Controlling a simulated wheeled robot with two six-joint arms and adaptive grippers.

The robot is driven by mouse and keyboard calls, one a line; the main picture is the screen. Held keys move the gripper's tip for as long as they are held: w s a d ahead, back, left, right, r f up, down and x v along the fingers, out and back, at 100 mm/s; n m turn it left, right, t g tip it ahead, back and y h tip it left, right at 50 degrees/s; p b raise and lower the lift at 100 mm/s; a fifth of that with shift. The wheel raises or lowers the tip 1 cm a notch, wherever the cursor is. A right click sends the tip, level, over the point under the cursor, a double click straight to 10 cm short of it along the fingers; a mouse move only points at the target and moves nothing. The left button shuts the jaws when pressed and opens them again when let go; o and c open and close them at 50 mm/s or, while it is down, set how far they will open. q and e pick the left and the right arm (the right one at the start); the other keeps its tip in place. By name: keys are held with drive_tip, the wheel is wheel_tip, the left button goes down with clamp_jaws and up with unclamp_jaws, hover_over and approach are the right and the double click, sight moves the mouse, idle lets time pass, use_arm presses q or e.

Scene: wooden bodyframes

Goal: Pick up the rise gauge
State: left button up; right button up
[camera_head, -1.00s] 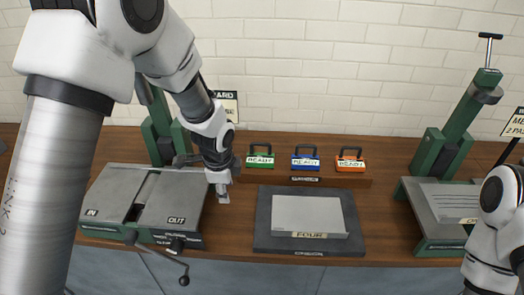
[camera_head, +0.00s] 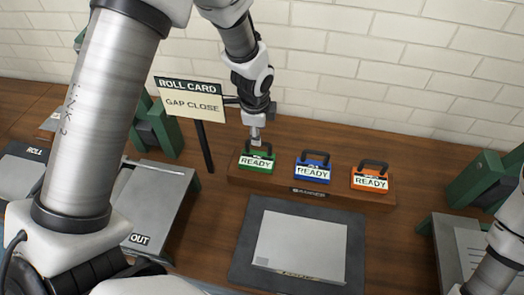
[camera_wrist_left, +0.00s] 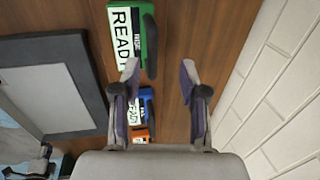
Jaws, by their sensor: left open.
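Three gauges with dark handles and READY labels stand in a row on a wooden rack (camera_head: 310,191): green (camera_head: 256,163), blue (camera_head: 312,171) and orange (camera_head: 370,179). The green one (camera_wrist_left: 121,62) has small lettering that seems to read RISE. My left gripper (camera_head: 256,142) is open and empty, pointing down just above the green gauge's handle. In the left wrist view its two fingers (camera_wrist_left: 159,72) are spread, with the green handle close to the left finger. Contact cannot be told. My right arm shows at the right edge; its gripper is out of view.
A ROLL CARD sign (camera_head: 190,98) on a post stands left of the left gripper. A dark plate (camera_head: 243,245) with a grey sheet (camera_head: 300,243) lies in front of the rack. Green-framed machines stand left and right. A white brick wall (camera_head: 400,70) is behind.

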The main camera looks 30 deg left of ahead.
sight(256, 156)
use_arm(q)
drive_tip(key=f, duration=0.1)
drive_tip(key=s+f, duration=0.1)
drive_tip(key=shift+s+a+f, duration=0.1)
drive_tip(key=shift+s+f, duration=0.05)
drive_tip(key=shift+f, duration=0.2)
drive_tip(key=f, duration=0.1)
drive_tip(key=w+f, duration=0.1)
drive_tip(key=shift+w+f+b, duration=0.25)
drive_tip(key=shift+f+b, duration=0.1)
drive_tip(key=shift+b, duration=0.05)
drive_tip(key=shift+w, duration=0.15)
drive_tip(key=shift+s+r, duration=0.15)
drive_tip(key=shift+s, duration=0.15)
drive_tip(key=c, duration=0.3)
clamp_jaws()
